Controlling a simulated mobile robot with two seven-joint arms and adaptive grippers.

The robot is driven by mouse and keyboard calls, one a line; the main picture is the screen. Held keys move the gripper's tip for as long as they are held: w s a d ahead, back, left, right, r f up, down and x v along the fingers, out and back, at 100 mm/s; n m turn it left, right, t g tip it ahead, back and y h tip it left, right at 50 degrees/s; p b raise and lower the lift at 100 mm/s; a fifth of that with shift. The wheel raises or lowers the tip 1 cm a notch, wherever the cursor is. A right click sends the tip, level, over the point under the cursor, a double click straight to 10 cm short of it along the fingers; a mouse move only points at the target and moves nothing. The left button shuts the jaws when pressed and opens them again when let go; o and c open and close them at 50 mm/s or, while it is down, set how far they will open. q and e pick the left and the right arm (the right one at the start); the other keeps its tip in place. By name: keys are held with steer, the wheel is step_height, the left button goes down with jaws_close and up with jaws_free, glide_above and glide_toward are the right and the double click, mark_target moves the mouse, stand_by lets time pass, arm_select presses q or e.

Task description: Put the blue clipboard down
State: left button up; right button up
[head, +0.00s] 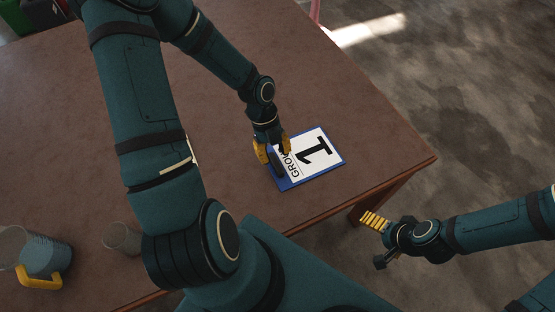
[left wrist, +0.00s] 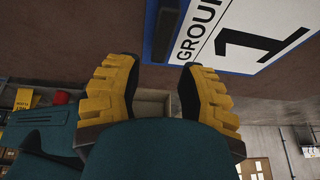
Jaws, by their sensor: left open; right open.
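The blue clipboard (head: 335,163) lies flat on the brown table (head: 330,95) near its right corner. That gripper is open at the clipboard's left edge. In the left wrist view the clipboard (left wrist: 240,40) is beyond the open, empty fingers (left wrist: 160,75), and I cannot tell whether they touch it. My right gripper (head: 378,240) is open and empty, off the table's edge over the floor.
A grey mug with a yellow handle (head: 45,257) and a smaller grey cup (head: 122,238) stand at the table's lower left. The table's middle and far side are clear.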

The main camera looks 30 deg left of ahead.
arm_select(q)
steer(key=p+v, duration=0.1)
steer(key=v, duration=0.5)
steer(key=shift+p, duration=0.3)
arm_select(e)
steer(key=shift+w+d+r, duration=0.1)
steer(key=shift+w+r, duration=0.1)
steer(key=shift+r, duration=0.3)
steer(key=shift+w+r, duration=0.15)
steer(key=shift+r, duration=0.35)
arm_select(q)
steer(key=shift+r, duration=0.15)
